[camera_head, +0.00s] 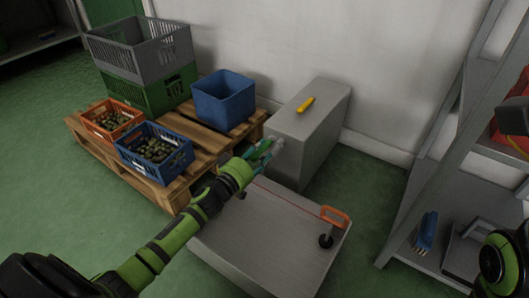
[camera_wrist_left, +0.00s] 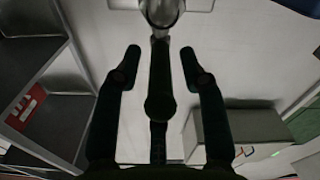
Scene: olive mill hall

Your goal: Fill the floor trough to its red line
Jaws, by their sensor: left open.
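The floor trough (camera_head: 270,250) is a low, pale grey metal box in the lower middle of the head view. A thin red line runs along its far side, and an orange handle (camera_head: 335,216) stands at its right corner. My left gripper (camera_head: 265,151) is open at the front of a taller grey metal block, beside a small pale fitting (camera_head: 278,143). In the left wrist view a silver fitting (camera_wrist_left: 162,10) lies beyond the two spread fingers (camera_wrist_left: 160,65). A dark bar shows between them; I cannot tell what it is. The trough's water level cannot be made out.
The grey block (camera_head: 318,135) has a yellow object (camera_head: 306,104) on top. A wooden pallet (camera_head: 180,185) at left bears crates, including a blue crate of olives (camera_head: 158,160) and a blue bin (camera_head: 223,98).

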